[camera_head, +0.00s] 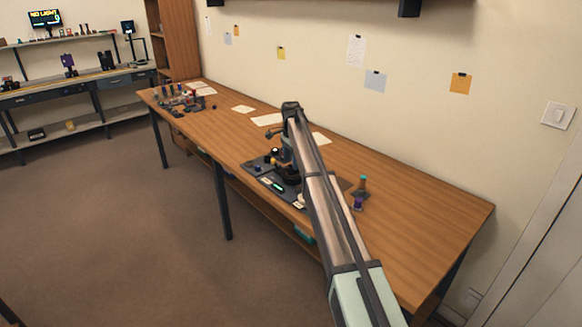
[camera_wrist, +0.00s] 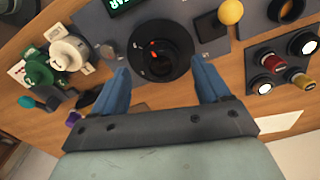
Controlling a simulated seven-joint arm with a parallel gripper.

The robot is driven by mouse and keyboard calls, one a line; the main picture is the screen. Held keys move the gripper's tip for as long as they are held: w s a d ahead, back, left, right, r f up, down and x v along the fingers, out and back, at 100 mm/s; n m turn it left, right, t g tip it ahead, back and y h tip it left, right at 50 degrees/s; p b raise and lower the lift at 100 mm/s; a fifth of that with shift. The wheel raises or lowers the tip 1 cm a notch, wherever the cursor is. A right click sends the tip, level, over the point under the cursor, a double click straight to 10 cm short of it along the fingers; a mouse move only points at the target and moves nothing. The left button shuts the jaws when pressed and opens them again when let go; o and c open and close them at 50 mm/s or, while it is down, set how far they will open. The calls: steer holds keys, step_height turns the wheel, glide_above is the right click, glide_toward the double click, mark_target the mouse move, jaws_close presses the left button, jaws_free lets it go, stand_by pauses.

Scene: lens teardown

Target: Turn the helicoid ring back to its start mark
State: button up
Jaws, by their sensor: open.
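The helicoid ring (camera_wrist: 160,66) is a round black part with a dark centre and small red marks, at the top middle of the wrist view. It sits on a dark grey plate (camera_wrist: 215,40). My gripper (camera_wrist: 160,80) is open, with its two blue fingers on either side of the ring's near edge and nothing held between them. I cannot tell whether a finger touches the ring. In the head view my arm reaches over the bench and hides much of the plate, and the ring shows only as a dark shape (camera_head: 291,180). The start mark is too small to make out.
In the wrist view a yellow ball-topped part (camera_wrist: 230,12) and a block with red and yellow cylinders (camera_wrist: 283,68) stand to the right. Green and white parts (camera_wrist: 66,52) lie left. The wooden bench (camera_head: 420,215) has free room at its right end.

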steer(key=shift+f, duration=1.8)
steer(key=c, duration=1)
